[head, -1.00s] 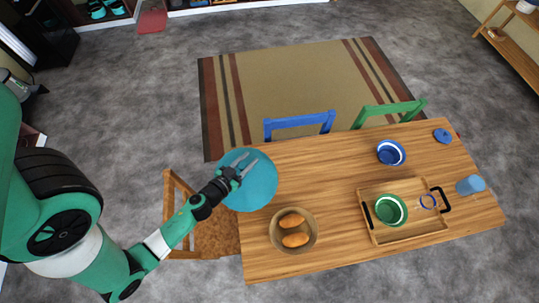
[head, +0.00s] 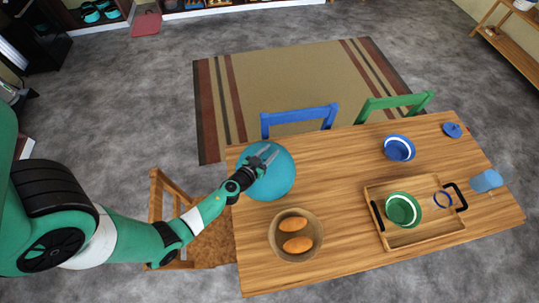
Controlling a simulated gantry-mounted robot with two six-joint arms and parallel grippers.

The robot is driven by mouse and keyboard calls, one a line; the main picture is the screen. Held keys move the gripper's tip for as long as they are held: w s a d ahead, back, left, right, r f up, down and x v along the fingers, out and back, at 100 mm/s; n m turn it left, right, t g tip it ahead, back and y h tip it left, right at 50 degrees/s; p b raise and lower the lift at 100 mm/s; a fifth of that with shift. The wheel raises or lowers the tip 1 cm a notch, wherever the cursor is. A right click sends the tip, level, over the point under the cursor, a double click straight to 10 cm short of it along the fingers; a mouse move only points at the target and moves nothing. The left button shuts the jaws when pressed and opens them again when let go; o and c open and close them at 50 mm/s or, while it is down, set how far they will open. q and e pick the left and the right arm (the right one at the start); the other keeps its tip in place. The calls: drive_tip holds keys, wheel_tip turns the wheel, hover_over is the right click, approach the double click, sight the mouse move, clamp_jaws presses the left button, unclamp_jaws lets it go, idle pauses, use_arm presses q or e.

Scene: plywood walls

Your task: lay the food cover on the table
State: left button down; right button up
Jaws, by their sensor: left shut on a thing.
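The food cover (head: 275,185) is a round teal dome in the head view, over the far left corner of the wooden table (head: 340,175). My left gripper (head: 265,159) reaches in from the left and is shut on the cover, with its fingers across the cover's top. The cover hides the table under it. I cannot tell whether its rim touches the tabletop. My right gripper is not in view.
A bowl with bread rolls (head: 275,249) stands just in front of the cover. A wooden tray (head: 414,239) holds a green bowl (head: 402,210). A blue bowl (head: 399,149) and a blue cup (head: 486,181) stand farther right. The table's middle is clear.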

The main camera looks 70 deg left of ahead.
use_arm(q)
drive_tip(key=shift+w+r, duration=0.1)
drive_tip(key=shift+r, duration=0.05)
drive_tip(key=c, duration=1)
unclamp_jaws()
drive_tip(key=shift+f, duration=0.25)
drive_tip(key=o, duration=0.5)
drive_tip(key=shift+r, duration=0.1)
